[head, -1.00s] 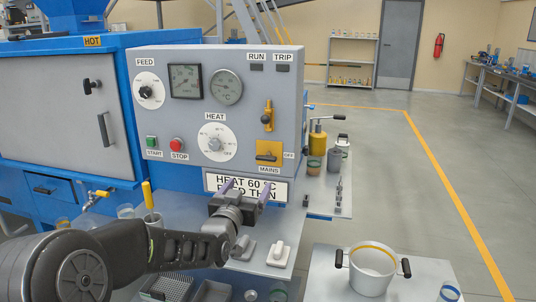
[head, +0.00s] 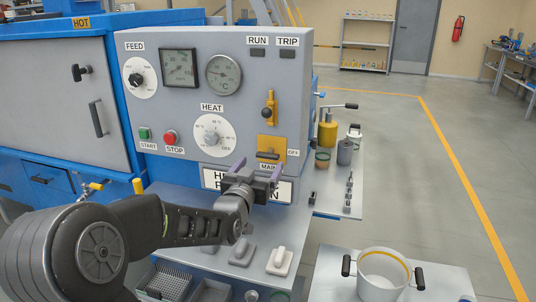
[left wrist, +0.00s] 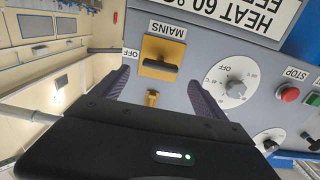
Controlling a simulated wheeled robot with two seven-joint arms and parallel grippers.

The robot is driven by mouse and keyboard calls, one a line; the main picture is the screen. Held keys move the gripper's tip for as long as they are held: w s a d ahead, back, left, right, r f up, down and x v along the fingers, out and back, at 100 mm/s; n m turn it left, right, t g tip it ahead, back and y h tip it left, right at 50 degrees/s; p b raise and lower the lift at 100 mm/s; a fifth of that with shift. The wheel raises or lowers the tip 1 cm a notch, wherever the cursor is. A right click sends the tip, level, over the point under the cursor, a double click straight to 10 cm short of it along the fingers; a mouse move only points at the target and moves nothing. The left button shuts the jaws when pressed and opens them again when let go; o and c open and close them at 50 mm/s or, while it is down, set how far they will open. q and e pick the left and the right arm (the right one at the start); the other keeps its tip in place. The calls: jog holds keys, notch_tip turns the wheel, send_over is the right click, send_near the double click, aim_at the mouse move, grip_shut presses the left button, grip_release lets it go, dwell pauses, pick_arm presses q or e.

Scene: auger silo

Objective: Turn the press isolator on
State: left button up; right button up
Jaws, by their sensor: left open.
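The press isolator is a yellow plate (head: 271,144) with a black handle (head: 267,155), at the lower right of the grey control panel above the MAINS label. Its handle lies level, beside the OFF label (head: 293,153). My left gripper (head: 255,170) is open and empty, just in front of and below the handle, partly covering the MAINS label. In the left wrist view, which is upside down, the yellow plate (left wrist: 163,50) and handle (left wrist: 160,65) lie between the two purple fingers, ahead of the fingertips (left wrist: 160,76). I see no contact. My right gripper is not in view.
A yellow lever switch (head: 269,105) sits above the isolator, the HEAT dial (head: 212,137) to its left. The red STOP button (head: 171,137) is lower left. A white pot (head: 382,275) stands on the front right table.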

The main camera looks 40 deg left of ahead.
aim_at(267, 156)
pick_arm(q)
jog(key=p+x, duration=0.1)
jog(key=x, duration=0.6)
jog(key=shift+w+p, duration=0.2)
jog(key=shift+p, duration=0.2)
jog(key=shift+c, duration=0.3)
jog(key=c, duration=1.3)
